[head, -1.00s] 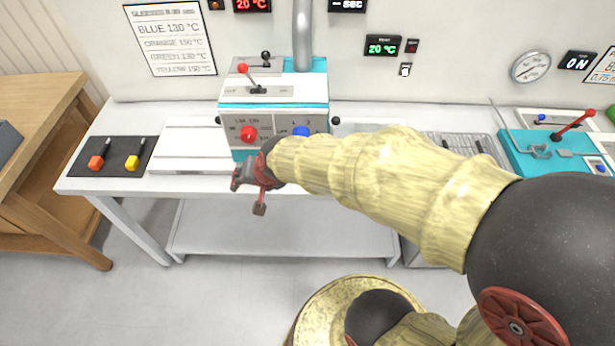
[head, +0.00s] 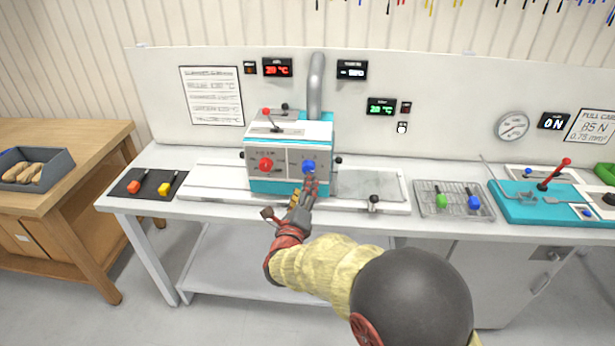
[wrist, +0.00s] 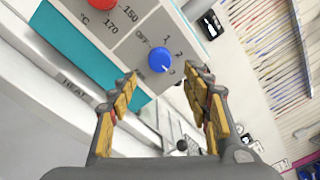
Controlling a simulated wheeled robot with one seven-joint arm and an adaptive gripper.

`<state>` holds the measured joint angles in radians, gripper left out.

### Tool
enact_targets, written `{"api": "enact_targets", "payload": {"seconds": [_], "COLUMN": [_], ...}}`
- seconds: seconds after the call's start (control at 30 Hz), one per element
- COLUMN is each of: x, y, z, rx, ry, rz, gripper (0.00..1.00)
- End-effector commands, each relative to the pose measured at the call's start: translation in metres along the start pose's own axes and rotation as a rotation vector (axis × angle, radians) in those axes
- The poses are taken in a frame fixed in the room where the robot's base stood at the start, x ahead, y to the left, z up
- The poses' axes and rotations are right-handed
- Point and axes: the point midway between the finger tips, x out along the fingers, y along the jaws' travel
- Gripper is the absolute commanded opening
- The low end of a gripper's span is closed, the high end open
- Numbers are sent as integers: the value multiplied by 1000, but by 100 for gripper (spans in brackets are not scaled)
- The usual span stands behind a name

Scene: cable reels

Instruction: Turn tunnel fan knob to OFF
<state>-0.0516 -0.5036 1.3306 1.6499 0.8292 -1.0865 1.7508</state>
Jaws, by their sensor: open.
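The blue knob (head: 308,166) is on the right half of the front panel of the teal and white machine (head: 290,132). In the wrist view the blue knob (wrist: 157,60) has OFF, 1, 2 and 3 printed around it, and its white mark points toward 3. My gripper (head: 309,184) is just in front of and below the blue knob. In the wrist view my gripper (wrist: 162,82) is open and empty, with the knob beyond and roughly between its fingertips. I cannot tell whether a finger touches the knob.
A red knob (head: 265,165) with temperature numbers is left of the blue one. A red-tipped lever (head: 267,113) stands on top of the machine. Dark mat with tools (head: 147,184) lies left, wire rack (head: 452,211) right. The white bench surface continues on both sides.

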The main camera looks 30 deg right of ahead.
Motion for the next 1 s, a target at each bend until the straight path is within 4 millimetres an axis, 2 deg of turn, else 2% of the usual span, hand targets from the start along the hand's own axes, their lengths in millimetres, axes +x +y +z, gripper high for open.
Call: {"api": "enact_targets", "payload": {"seconds": [0.17, 0.4, 0.6, 1.0], "x": [11, 48, 71, 78], "y": [0, 2, 2, 1], "z": [0, -1, 0, 0], "rx": [26, 24, 23, 22], "ry": [-1, 1, -1, -1], "rz": [0, 1, 2, 4], "gripper": [49, 49, 49, 48]}}
